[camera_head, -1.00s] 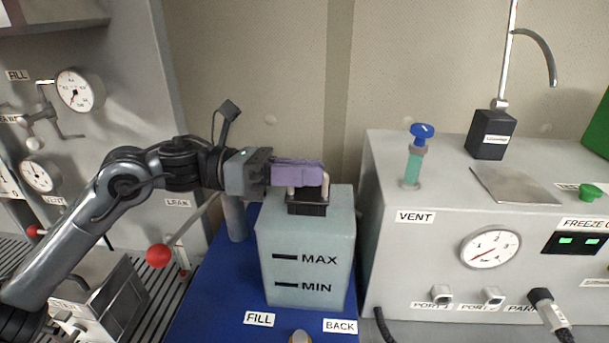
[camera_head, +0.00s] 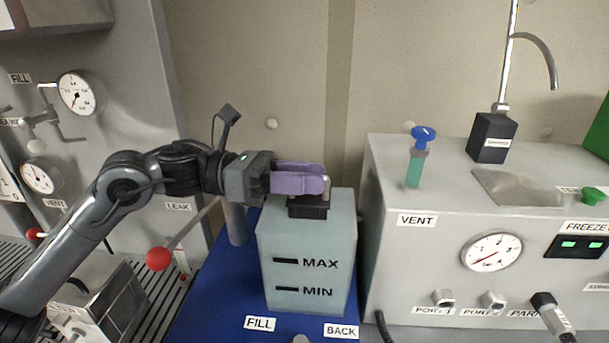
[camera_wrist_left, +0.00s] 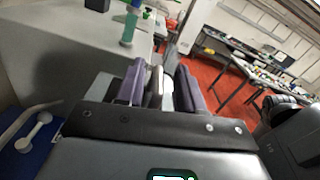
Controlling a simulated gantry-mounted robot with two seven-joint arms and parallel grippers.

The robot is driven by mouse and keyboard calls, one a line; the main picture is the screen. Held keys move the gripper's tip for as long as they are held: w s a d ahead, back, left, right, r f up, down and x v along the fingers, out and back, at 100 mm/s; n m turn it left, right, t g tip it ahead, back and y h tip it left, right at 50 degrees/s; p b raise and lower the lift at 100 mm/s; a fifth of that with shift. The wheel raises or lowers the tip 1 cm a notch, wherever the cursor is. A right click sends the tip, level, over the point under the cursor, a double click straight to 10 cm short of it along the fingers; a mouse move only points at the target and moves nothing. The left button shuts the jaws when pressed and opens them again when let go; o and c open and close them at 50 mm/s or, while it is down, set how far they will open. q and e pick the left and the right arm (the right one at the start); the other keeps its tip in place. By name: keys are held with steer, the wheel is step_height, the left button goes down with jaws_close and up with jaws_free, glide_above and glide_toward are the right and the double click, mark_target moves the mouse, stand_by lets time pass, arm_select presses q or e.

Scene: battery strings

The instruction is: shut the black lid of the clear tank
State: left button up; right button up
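The clear tank (camera_head: 307,265), with MAX and MIN marks, stands on a blue base. Its black lid (camera_head: 308,211) sits at the top of the tank; its upper part is partly hidden by my fingers, and I cannot tell whether it is fully seated. A metal handle (camera_head: 327,186) shows at the fingertips. My left gripper (camera_head: 318,176) is just above the lid, its two purple fingers spread apart. In the left wrist view the gripper (camera_wrist_left: 160,82) has a gap between its fingers, with dark and pale parts in it. My right gripper is not in view.
Right of the tank is a grey unit (camera_head: 400,270) with a blue-topped vent valve (camera_head: 416,158) and a gauge (camera_head: 491,252). A red ball-ended lever (camera_head: 158,259) is to the left. A wall panel with gauges (camera_head: 77,93) stands further left.

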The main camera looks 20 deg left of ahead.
arm_select(q)
steer(key=shift+a, duration=0.15)
steer(key=v, duration=1)
steer(key=shift+a, duration=0.25)
steer(key=shift+s, duration=0.15)
